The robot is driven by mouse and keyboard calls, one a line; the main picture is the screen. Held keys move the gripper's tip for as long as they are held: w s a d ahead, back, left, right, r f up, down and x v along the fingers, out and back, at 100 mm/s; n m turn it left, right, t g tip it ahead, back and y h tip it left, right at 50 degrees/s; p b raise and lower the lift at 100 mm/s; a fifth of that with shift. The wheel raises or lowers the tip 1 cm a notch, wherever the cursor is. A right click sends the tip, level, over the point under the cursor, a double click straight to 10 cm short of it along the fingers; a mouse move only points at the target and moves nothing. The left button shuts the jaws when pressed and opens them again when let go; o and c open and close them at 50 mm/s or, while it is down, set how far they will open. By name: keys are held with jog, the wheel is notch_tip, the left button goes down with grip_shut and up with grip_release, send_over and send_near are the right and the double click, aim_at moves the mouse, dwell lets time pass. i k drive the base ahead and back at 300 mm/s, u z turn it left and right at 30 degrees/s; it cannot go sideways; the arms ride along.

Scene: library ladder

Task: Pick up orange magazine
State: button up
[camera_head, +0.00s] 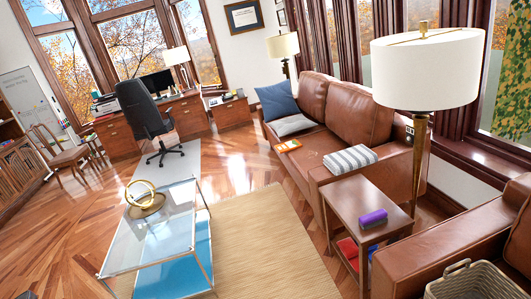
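An orange, flat, magazine-like item (288,146) lies on the seat of the brown leather sofa (330,103), near its front edge. It is small in the picture, and a paler patch shows on its top. A grey pillow lies behind it, and a striped grey-and-white folded cloth is to its right, apart from it. My gripper is not in view. The item is some way off across the room.
A wooden side table (358,202) holds a purple object (373,218) beside a floor lamp (425,75). Rug and wood floor before the sofa look clear.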

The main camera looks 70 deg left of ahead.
aim_at(293, 144)
jog(key=u, duration=2.35)
jog(key=i, duration=5.1)
